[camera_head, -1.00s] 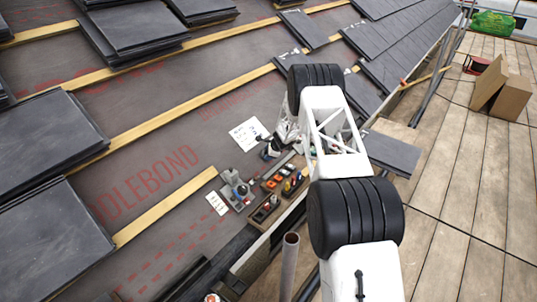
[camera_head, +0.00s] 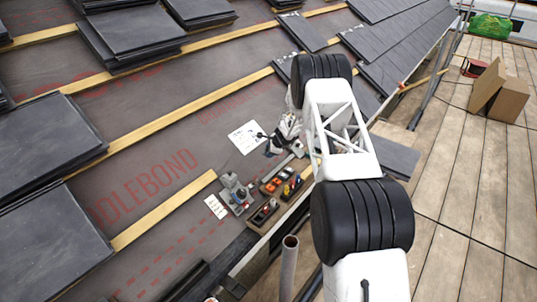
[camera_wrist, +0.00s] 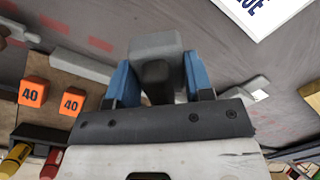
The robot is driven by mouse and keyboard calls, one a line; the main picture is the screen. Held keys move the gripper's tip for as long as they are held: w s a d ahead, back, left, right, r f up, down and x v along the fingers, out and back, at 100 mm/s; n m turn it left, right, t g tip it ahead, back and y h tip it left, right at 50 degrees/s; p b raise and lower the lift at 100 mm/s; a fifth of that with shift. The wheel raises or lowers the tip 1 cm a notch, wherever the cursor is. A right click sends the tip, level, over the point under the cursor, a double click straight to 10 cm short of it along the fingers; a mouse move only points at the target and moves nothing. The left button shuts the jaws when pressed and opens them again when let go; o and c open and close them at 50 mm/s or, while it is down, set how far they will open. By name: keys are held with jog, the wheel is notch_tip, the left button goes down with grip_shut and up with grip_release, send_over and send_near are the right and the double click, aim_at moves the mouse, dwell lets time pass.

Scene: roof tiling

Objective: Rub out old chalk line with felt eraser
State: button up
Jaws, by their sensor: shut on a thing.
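My gripper (camera_wrist: 155,85) has blue fingers shut on a grey block, which looks like the felt eraser (camera_wrist: 155,45). The block sticks out beyond the fingertips over the grey underlay. In the head view my gripper (camera_head: 277,146) is small and partly hidden by my arm, between the white printed sheet and the parts tray. I cannot tell whether the eraser touches the surface. I cannot make out the old chalk line for certain in either view.
The white sheet (camera_head: 247,137) lies beside my gripper. A tray holds orange blocks (camera_wrist: 72,101) and coloured items. A grey tool (camera_head: 235,190) stands left of it. Timber battens (camera_head: 165,212) cross the underlay. Stacked slates (camera_head: 45,135) lie left; planks (camera_head: 460,190) are right.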

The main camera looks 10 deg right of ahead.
jog(key=shift+s+d+r, duration=0.2)
jog(key=shift+r, duration=0.55)
jog(key=shift+s+d+r, duration=0.15)
jog(key=shift+s+r, duration=0.05)
jog(key=shift+r, duration=0.55)
jog(key=shift+f, duration=0.2)
send_over(267, 162)
jog(key=shift+s+d+f, duration=0.1)
jog(key=shift+s+f, duration=0.05)
jog(key=shift+f, duration=0.8)
jog(key=shift+s+d+f, duration=0.1)
jog(key=shift+f, duration=0.9)
jog(key=shift+s+d+f, duration=0.1)
jog(key=shift+s+f, duration=0.05)
jog(key=shift+f, duration=0.8)
jog(key=shift+w+a+f, duration=0.1)
jog(key=shift+w+f, duration=0.05)
jog(key=shift+f, duration=0.3)
jog(key=shift+w+a+f, duration=0.2)
jog(key=shift+a+f, duration=0.05)
jog(key=shift+f, duration=0.25)
jog(key=shift+w+d, duration=0.1)
jog(key=shift+d, duration=0.05)
jog(key=shift+w+d+r, duration=0.1)
jog(key=shift+w+d, duration=0.5)
